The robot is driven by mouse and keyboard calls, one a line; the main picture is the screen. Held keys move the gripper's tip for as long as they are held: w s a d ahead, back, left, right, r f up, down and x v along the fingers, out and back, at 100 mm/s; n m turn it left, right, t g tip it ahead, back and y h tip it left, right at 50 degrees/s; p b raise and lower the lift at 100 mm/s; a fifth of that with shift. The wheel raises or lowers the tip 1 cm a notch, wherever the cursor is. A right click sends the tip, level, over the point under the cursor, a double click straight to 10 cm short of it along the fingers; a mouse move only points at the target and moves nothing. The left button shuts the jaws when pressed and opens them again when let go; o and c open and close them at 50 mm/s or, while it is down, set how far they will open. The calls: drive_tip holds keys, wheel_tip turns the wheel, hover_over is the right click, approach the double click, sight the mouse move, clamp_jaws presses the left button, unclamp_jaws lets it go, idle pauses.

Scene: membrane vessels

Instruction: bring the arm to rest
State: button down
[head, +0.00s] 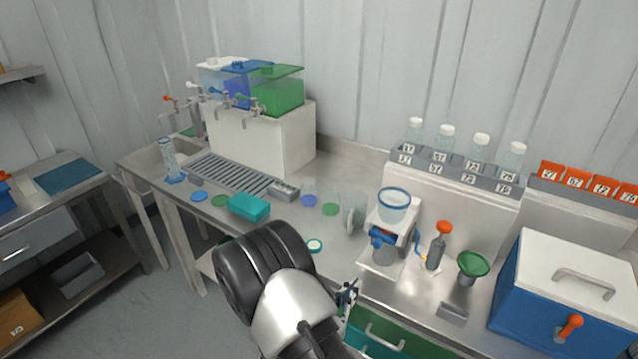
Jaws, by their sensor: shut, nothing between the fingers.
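My arm (278,290), with black joints and a pale grey link, rises from the bottom of the head view in front of the bench's front edge. My gripper (349,292) shows only in small part, to the right of the arm, by the bench's front edge and above the green drawer. It is shut with nothing seen in it. Most of the gripper is hidden behind the arm link.
The metal bench (340,169) carries a blue-rimmed vessel on a stand (393,207), a teal box (249,206), a green funnel (473,264) and a blue cooler (540,296). A green drawer (391,335) is below. The floor (130,300) at left is clear.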

drive_tip(key=s+d+r+m+g+h, duration=0.3)
drive_tip(key=s+d+r+m+g, duration=0.75)
drive_tip(key=d+r+m, duration=0.25)
drive_tip(key=s+r+m+g+y, duration=0.3)
drive_tip(key=s+m+g+y, duration=0.25)
drive_tip(key=s+m, duration=0.4)
drive_tip(key=s+a+r+m+t+y, duration=0.2)
drive_tip(key=s+a+t+y, duration=0.1)
drive_tip(key=a+y, duration=0.1)
drive_tip(key=s+a+r+m+t+y, duration=0.2)
drive_tip(key=a+r+m+t+y, duration=0.1)
drive_tip(key=a+y, duration=0.2)
drive_tip(key=shift+s+a+r+t, duration=0.25)
drive_tip(key=shift+s+a+t, duration=0.15)
drive_tip(key=shift+a, duration=0.2)
